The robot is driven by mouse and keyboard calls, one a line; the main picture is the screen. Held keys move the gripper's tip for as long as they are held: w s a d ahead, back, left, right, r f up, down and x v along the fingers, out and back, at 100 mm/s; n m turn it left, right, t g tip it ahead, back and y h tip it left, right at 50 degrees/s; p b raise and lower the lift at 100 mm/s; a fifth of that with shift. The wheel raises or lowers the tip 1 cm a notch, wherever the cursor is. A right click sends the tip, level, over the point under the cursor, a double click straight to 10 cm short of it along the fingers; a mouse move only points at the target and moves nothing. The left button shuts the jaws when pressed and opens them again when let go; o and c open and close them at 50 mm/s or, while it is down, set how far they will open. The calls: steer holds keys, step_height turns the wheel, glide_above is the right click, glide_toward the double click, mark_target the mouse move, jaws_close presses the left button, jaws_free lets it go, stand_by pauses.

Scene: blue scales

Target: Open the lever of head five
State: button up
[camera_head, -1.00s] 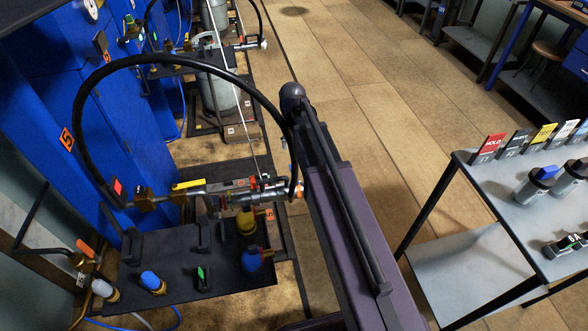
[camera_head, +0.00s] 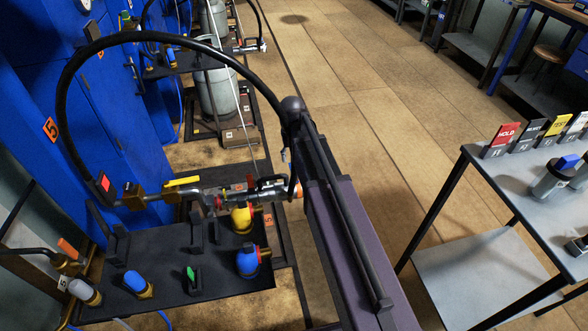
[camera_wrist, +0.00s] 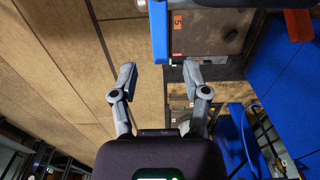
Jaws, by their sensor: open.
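A horizontal metal pipe assembly (camera_head: 235,196) stands above a dark shelf at the left in the head view. It has a yellow handle (camera_head: 182,181), a red collar and an orange end close to my arm. I cannot tell which part is the lever of head five. My gripper (camera_wrist: 160,74) is open and empty in the wrist view. A blue bar (camera_wrist: 160,36) and a panel with an orange 5 label (camera_wrist: 178,20) lie beyond its fingertips. In the head view my arm hides the gripper.
A black hose (camera_head: 165,42) arches over the assembly towards my arm. Yellow and blue fittings (camera_head: 247,262) stand on the dark shelf (camera_head: 150,300). A grey table (camera_head: 510,185) with signs and bottles is at the right. The tan floor between is clear.

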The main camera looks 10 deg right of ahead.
mark_target(292, 167)
steer(key=shift+f+b, duration=1.8)
steer(key=shift+f, duration=0.25)
